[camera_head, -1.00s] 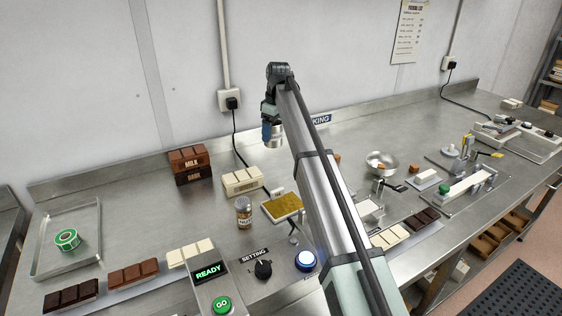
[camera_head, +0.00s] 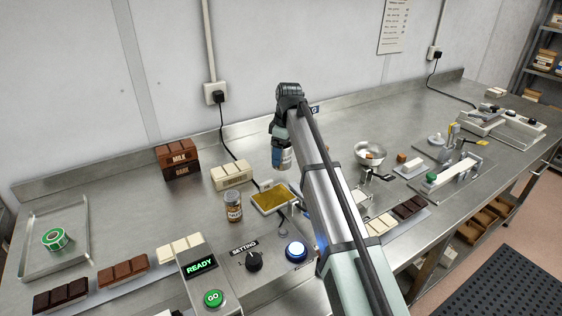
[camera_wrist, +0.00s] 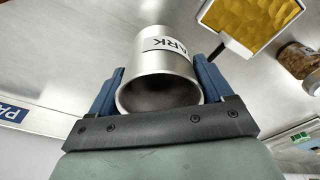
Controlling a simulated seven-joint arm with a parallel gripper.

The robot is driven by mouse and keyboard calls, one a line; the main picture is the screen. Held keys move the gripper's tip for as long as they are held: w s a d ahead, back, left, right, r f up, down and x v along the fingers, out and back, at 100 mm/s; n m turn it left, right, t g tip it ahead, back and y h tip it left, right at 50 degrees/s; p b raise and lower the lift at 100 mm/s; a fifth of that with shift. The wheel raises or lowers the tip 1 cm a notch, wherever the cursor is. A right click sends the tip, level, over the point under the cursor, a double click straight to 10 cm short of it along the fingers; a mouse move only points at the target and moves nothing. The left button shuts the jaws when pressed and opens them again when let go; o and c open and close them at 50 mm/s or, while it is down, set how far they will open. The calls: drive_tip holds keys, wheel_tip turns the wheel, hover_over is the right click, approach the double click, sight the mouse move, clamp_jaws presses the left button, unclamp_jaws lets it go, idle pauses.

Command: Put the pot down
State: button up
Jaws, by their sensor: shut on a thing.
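A silver metal pot (camera_wrist: 160,82) with a white label, on which "ARK" can be read, is between the two blue fingers of my gripper (camera_wrist: 157,88). My gripper is shut on it. In the head view the pot (camera_head: 286,158) is held above the steel bench, behind the yellow-filled tray (camera_head: 272,198), partly hidden by my gripper and arm. The exact gap between the pot and the bench cannot be told. The yellow-filled tray also shows at the top right of the wrist view.
A jar (camera_head: 232,207) stands left of the tray. A white block (camera_head: 232,176) and brown chocolate boxes (camera_head: 178,158) sit further left at the back. A metal bowl (camera_head: 369,154) is to the right. The control panel (camera_head: 254,262) is in front.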

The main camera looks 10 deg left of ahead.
drive_tip(key=shift+f, duration=1.85)
drive_tip(key=shift+f, duration=0.15)
drive_tip(key=o, duration=1.1)
drive_tip(key=shift+c, duration=0.2)
wheel_tip(320, 180, up, 12)
drive_tip(key=d, duration=0.1)
drive_tip(key=shift+d, duration=0.2)
